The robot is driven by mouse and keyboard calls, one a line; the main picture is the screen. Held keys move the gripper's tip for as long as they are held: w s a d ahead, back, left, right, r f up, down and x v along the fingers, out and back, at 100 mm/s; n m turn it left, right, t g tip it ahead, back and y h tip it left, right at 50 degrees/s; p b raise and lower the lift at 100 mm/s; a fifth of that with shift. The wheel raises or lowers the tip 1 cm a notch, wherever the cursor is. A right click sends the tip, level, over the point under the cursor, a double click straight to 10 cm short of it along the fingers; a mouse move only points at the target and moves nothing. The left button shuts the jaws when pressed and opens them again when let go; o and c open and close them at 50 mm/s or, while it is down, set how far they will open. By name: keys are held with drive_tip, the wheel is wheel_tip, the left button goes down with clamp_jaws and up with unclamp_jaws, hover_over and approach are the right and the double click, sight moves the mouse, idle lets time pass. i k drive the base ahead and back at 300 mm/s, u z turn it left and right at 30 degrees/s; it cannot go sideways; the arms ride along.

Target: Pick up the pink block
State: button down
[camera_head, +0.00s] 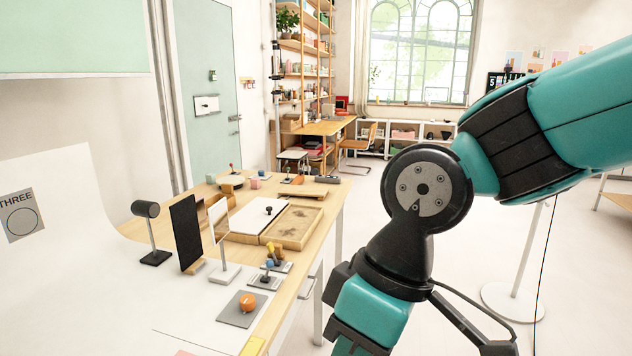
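I cannot make out a clear pink block. A small pink piece (254,184) stands far back on the wooden table (322,202), too small to tell its shape. A thin pink patch (186,353) shows at the bottom edge, cut off by the frame, and I cannot tell what it is. My teal and black arm comes in from the right and bends down past the table's right side. Its lower end leaves the bottom of the picture, and my gripper's fingertips are not in view.
An orange knob on a grey plate (229,317) lies near the front. A black panel (186,234), a framed white panel (219,221), a small lamp-like stand (148,228) and a wooden tray (302,217) stand on the table. Open floor (470,250) lies to the right.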

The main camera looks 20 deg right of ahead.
sight(255, 183)
drive_tip(key=z, duration=1.25)
drive_tip(key=i, duration=5.25)
drive_tip(key=u, duration=3.85)
drive_tip(key=i, duration=0.2)
drive_tip(key=z, duration=0.1)
